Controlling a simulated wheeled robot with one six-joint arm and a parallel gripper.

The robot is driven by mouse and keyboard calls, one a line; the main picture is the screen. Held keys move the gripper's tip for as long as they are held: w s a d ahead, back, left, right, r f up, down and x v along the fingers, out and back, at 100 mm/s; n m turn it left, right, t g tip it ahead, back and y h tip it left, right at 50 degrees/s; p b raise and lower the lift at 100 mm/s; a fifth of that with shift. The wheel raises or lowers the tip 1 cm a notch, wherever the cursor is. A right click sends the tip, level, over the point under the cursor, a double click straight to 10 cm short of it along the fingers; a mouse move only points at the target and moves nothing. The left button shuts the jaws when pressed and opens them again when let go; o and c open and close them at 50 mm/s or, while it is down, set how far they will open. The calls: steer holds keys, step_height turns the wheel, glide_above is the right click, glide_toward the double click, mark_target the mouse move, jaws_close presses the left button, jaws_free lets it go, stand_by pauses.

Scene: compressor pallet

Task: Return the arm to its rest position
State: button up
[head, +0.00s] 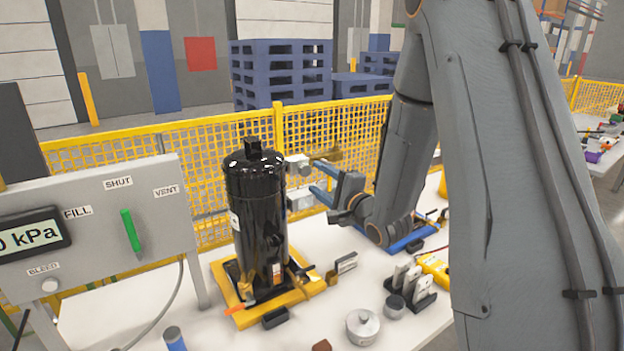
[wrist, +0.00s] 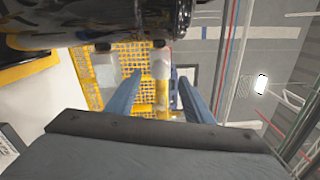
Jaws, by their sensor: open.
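My arm (head: 530,180) comes down from the top right of the head view and bends back toward the table. My gripper (head: 317,182) is open, with its two blue fingers spread and pointing left toward the right side of the black compressor (head: 258,225). Nothing is visibly held between the fingers. In the wrist view the open gripper (wrist: 160,78) points at the yellow mesh, and the dark compressor body (wrist: 110,22) crosses the top. The compressor stands upright on a yellow pallet (head: 313,289). Two grey fittings show near the fingertips; whether they touch is unclear.
A grey panel (head: 150,205) with a pressure display and a green handle (head: 132,234) stands at left. A round metal can (head: 363,326) and a rack of pale parts (head: 408,285) lie on the white table. A yellow mesh fence (head: 190,145) runs behind.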

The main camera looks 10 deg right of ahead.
steer(key=shift+v, duration=1.1)
steer(key=s+f+n+g+h+b, duration=0.1)
steer(key=s+f+n+g+h, duration=0.4)
steer(key=s+f+n+g, duration=0.35)
steer(key=s+a+f+n+g, duration=0.1)
steer(key=s+n+g, duration=0.1)
steer(key=s, duration=0.4)
steer(key=s+a+f+n+g, duration=0.1)
steer(key=s+n+g, duration=0.2)
steer(key=s, duration=0.3)
steer(key=s+f+n+g+b, duration=0.1)
steer(key=s+n+g, duration=0.1)
steer(key=s, duration=0.5)
steer(key=shift+a+f+n+h, duration=0.2)
steer(key=shift+a+n+h, duration=0.15)
steer(key=shift+n, duration=0.2)
